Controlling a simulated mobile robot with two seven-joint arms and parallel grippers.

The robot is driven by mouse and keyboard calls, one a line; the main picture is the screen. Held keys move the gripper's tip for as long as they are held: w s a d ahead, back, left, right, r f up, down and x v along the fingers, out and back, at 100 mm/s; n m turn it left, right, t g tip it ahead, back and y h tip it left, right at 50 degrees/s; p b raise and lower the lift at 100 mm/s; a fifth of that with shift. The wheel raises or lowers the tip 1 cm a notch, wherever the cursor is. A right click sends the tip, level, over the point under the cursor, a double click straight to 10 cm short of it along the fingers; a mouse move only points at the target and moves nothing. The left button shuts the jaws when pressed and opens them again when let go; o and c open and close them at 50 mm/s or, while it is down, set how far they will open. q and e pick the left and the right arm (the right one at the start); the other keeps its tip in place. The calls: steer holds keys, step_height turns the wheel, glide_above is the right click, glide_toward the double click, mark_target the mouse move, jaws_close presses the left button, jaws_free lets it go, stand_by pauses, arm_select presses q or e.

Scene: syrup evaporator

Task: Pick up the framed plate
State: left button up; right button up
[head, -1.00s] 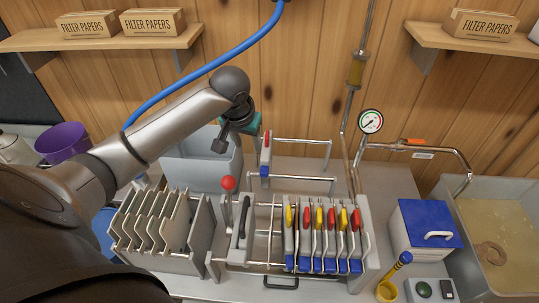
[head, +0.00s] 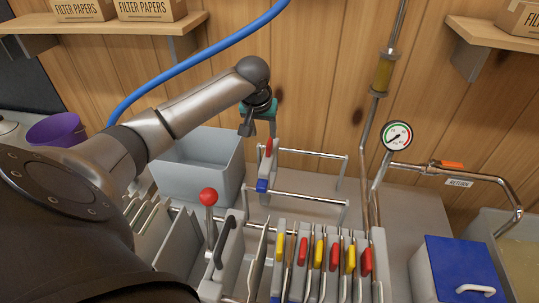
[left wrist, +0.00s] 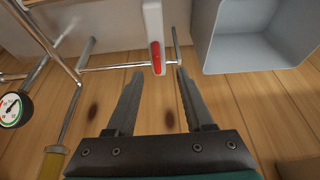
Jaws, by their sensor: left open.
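A pale plate (head: 266,181) with a red grip on top and a blue block on its side stands upright in a metal rail rack behind the press. My left gripper (head: 258,130) is open and empty, just above this plate. In the left wrist view the two dark fingers (left wrist: 160,76) are spread apart. The plate (left wrist: 152,18) and its red grip (left wrist: 156,57) lie just beyond the fingertips, roughly in line with the gap, with no contact visible. My right gripper is not in view.
A grey bin (head: 198,168) stands just left of the rack. In front are a red-knobbed lever (head: 208,197) and a row of plates with red and yellow grips (head: 319,253). A pressure gauge (head: 398,136) and pipes are right. The wooden wall (head: 315,100) is close behind.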

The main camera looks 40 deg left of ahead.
mark_target(269, 144)
arm_select(q)
steer(key=shift+w+b+x, duration=0.2)
steer(key=shift+b+x, duration=0.2)
steer(key=shift+x, duration=2.15)
steer(key=shift+w+b+x, duration=0.2)
steer(key=shift+b+x, duration=0.15)
steer(key=shift+x, duration=2.15)
steer(key=shift+d+r, duration=0.1)
steer(key=shift+d, duration=0.1)
jaws_close()
steer(key=shift+r, duration=0.1)
